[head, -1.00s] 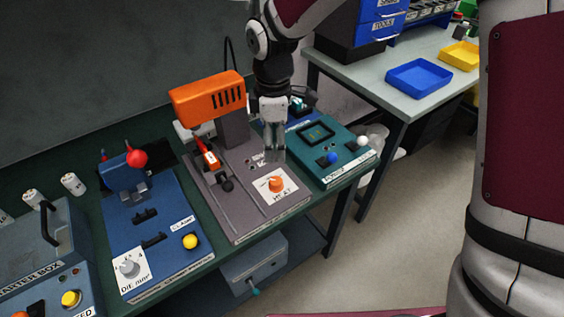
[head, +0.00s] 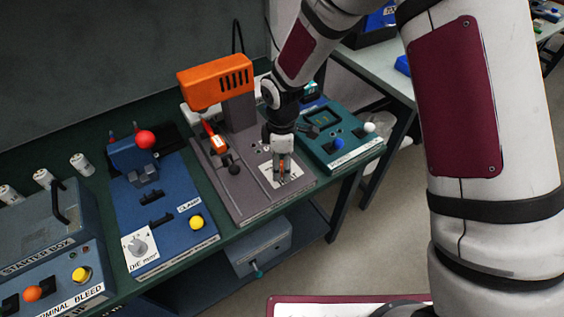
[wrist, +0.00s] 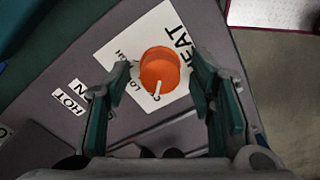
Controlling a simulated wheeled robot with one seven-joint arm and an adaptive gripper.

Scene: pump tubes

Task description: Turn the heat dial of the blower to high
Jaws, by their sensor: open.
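The blower (head: 240,195) is a grey unit with an orange head (head: 215,82). Its heat dial is an orange knob with a white pointer, on a white HEAT label (wrist: 115,45), in the wrist view (wrist: 160,64). The pointer aims toward the bottom of the picture, near the label's "C" mark. Other marks run up the dial's left side, partly hidden by a finger. My gripper (head: 283,176) is open, directly over the dial. In the wrist view its two fingers (wrist: 163,78) stand either side of the knob, with gaps showing. In the head view the fingers mostly hide the dial.
A red-handled lever (head: 213,140) and a black knob (head: 233,169) stand left of my gripper on the blower. A teal unit (head: 340,150) is close on the right. A blue clamp unit (head: 165,215) is on the left. Open floor lies in front of the bench.

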